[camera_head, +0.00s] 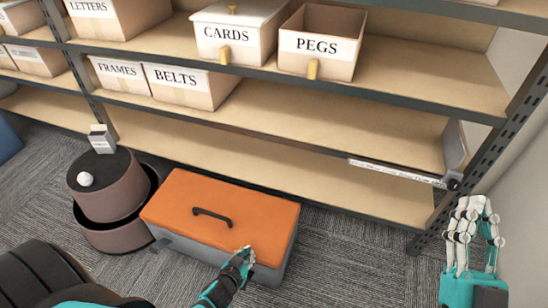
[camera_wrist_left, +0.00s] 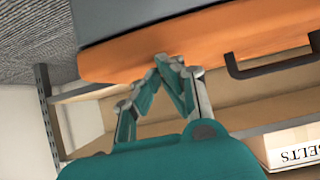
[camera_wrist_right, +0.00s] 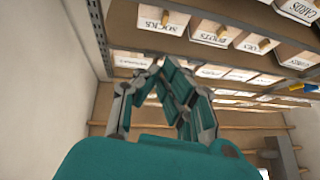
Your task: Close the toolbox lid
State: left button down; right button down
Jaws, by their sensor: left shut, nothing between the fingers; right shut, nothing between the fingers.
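The toolbox has a grey body (camera_head: 185,247) and an orange lid (camera_head: 240,205) with a black handle (camera_head: 212,216). It stands on the carpet below the shelves. The lid lies flat over the body, and no gap shows between them in the head view. My left gripper (camera_head: 247,254) is shut and empty at the lid's front edge, right of the handle. In the left wrist view its fingertips (camera_wrist_left: 168,60) are against or very near the orange lid (camera_wrist_left: 210,45); I cannot tell if they touch. My right gripper (camera_head: 473,203) is shut and empty, raised at the right, away from the toolbox.
A brown round stool or bin (camera_head: 110,190) with a white ball (camera_head: 85,179) on top stands close to the toolbox's left. A shelf rack (camera_head: 300,185) with labelled boxes, such as BELTS (camera_head: 185,85) and PEGS (camera_head: 318,45), runs behind. Carpet (camera_head: 350,265) is clear between my grippers.

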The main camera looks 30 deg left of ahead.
pick_arm(q)
jog(key=shift+s+f, duration=0.1)
jog(key=shift+f, duration=0.1)
pick_arm(e)
jog(key=shift+s+r+t, duration=0.3)
jog(key=shift+r+t, duration=0.1)
